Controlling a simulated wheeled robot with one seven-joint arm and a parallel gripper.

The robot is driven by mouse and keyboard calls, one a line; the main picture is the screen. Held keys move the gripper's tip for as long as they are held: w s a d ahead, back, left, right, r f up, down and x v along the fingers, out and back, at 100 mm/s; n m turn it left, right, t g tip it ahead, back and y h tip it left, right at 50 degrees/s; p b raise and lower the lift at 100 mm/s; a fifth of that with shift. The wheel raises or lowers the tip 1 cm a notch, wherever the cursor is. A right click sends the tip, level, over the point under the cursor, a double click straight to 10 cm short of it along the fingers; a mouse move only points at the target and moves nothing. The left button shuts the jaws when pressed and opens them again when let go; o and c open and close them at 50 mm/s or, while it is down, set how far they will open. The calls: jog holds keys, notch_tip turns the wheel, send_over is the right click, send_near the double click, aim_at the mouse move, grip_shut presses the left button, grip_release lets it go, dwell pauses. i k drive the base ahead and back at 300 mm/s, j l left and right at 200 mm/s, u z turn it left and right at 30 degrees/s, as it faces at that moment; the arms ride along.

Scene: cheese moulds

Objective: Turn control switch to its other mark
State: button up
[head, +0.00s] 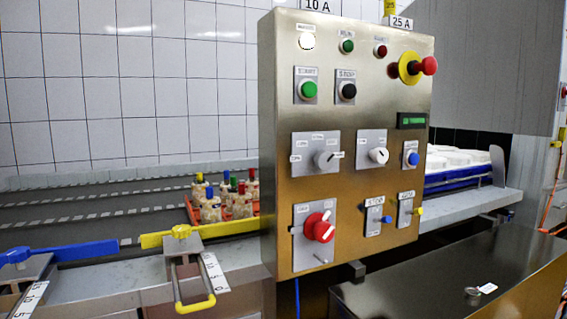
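The brushed-metal control cabinet (272,150) stands in the middle of the head view. It has several rotary switches, and I cannot read which label says control. A grey-white knob (325,159) sits on a plate with labels around it, its pointer towards the right label. A smaller white knob (378,156) with a dark pointer line sits on the plate to its right. A large red rotary switch (319,227) with a white handle, turned up to the right, sits on the lower left plate. My gripper is not in view.
A red-and-yellow mushroom button (411,67), green button (309,90) and black button (347,91) are above. A dark metal surface (430,275) lies at lower right.

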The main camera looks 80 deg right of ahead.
aim_at(379, 155)
jog(key=z, duration=3.3)
